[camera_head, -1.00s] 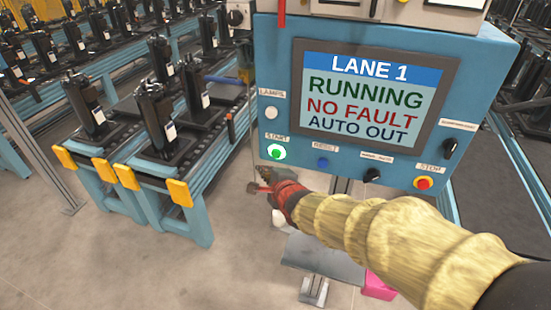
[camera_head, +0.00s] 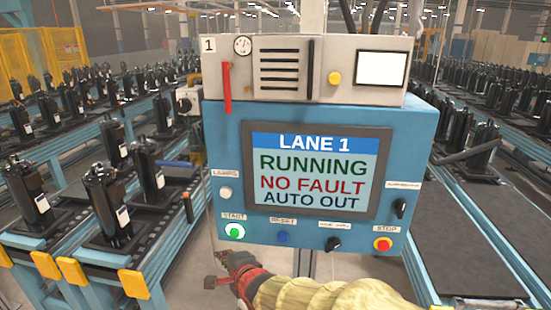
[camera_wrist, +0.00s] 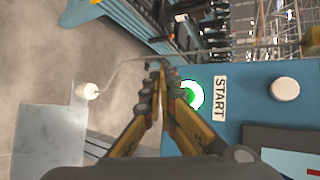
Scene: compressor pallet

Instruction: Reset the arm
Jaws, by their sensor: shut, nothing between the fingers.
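My gripper (camera_head: 222,270) is at the lower middle of the head view, just below the blue control panel (camera_head: 222,150), with my sleeved arm running to the lower right. In the wrist view my gripper (camera_wrist: 157,68) has its fingers together and empty. The green START button (camera_head: 235,231) is lit above the fingers in the head view. In the wrist view the button (camera_wrist: 192,93) appears just right of the fingers; whether they touch cannot be told. The screen (camera_head: 318,172) reads LANE 1, RUNNING, NO FAULT, AUTO OUT.
A blue RESET button (camera_head: 282,238), a dark knob (camera_head: 333,244) and a red STOP button (camera_head: 383,244) line the panel's lower edge. Conveyors with black compressors (camera_head: 105,205) stand at left; another conveyor (camera_head: 490,240) runs at right. Grey floor (camera_wrist: 50,75) shows in the wrist view.

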